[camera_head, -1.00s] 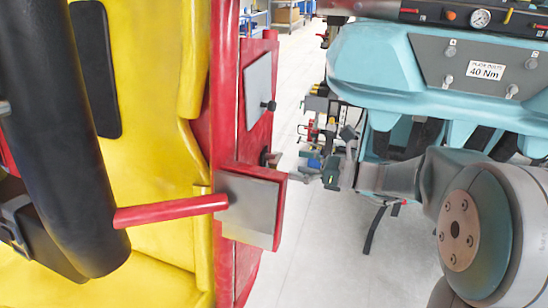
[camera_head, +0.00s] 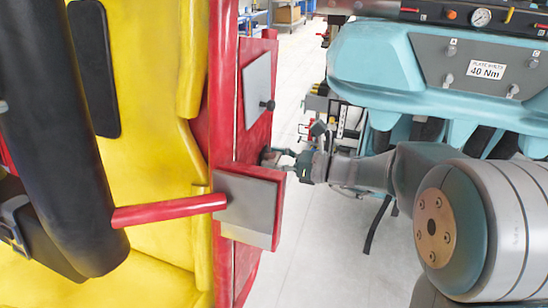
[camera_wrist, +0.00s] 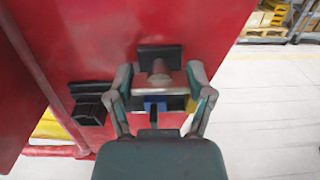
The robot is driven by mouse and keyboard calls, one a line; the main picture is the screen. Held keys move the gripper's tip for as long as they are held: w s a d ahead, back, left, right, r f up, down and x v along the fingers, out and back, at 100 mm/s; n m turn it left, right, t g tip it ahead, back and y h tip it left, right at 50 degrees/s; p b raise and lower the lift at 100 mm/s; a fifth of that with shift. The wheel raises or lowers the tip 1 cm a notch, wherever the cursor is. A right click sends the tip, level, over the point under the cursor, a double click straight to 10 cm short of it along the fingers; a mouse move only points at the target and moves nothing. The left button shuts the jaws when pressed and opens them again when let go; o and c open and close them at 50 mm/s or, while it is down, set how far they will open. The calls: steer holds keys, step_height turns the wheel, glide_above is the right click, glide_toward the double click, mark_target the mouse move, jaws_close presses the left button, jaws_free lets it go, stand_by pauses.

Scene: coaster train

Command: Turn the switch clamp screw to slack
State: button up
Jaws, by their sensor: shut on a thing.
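The switch clamp (camera_wrist: 160,52) shows in the wrist view as a dark block on the red panel, with a brownish round screw (camera_wrist: 158,68) standing out from it. My gripper (camera_wrist: 160,76) has one finger on each side of the metal part at the screw, shut on it. The exact contact and the screw's angle are hard to make out. A small blue piece (camera_wrist: 154,104) shows between the fingers, nearer the palm. In the head view my gripper (camera_head: 276,156) reaches the right side of the red panel; the screw is mostly hidden there.
A black bracket (camera_wrist: 90,103) sits on the red panel left of my gripper. A grey plate (camera_head: 246,205) and a red bar (camera_head: 170,210) are close in the head view. A teal machine (camera_head: 440,70) stands at right. Pale floor (camera_head: 325,230) lies open between.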

steer(key=shift+d+n, duration=0.1)
steer(key=shift+n, duration=0.2)
steer(key=n, duration=0.5)
steer(key=shift+d, duration=0.15)
steer(key=n, duration=0.6)
steer(key=shift+s+f+n, duration=0.1)
steer(key=shift+s+n, duration=0.05)
steer(key=shift+n, duration=0.25)
steer(key=o, duration=1.1)
